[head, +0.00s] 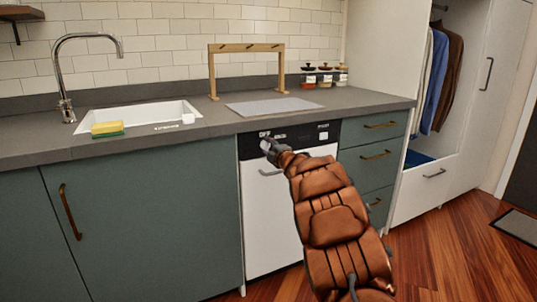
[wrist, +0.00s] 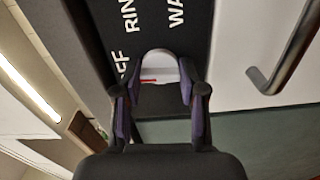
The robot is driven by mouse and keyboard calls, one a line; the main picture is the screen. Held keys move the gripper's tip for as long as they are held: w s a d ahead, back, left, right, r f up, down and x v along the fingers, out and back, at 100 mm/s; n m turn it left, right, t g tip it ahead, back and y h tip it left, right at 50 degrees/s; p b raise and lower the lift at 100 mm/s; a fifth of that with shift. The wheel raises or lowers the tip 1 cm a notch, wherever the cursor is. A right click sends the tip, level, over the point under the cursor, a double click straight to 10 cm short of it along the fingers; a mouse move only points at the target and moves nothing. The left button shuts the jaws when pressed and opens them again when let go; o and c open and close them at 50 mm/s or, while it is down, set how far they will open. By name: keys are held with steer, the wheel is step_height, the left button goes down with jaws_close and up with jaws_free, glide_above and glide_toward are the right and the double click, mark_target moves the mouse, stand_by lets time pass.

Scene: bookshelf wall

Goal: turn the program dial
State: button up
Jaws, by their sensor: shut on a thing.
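The program dial (wrist: 158,62) is a pale round knob with a red mark, on the black control panel (wrist: 190,20) in the wrist view. White lettering beside it reads partly "FF", "RIN" and "WA". My gripper (wrist: 160,88) has one finger on each side of the dial and is shut on it. In the head view my gripper (head: 269,147) is at the left part of the black panel of the white dishwasher (head: 268,215) and largely hides the dial. The red mark lies near the dial's left side in the wrist view.
The dishwasher's bar handle (head: 270,172) is just below my gripper; it also shows at the right in the wrist view (wrist: 283,62). A grey countertop (head: 215,122) overhangs the panel. Green drawers (head: 362,140) stand to the right, a green cabinet (head: 150,220) to the left.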

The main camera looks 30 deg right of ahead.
steer(key=shift+a+n+b, duration=0.1)
steer(key=shift+n+b, duration=0.25)
steer(key=shift+n, duration=0.15)
steer(key=o, duration=1.2)
steer(key=shift+c, duration=0.2)
steer(key=shift+s, duration=0.15)
steer(key=s+a, duration=0.1)
steer(key=s, duration=1)
steer(key=shift+s, duration=0.3)
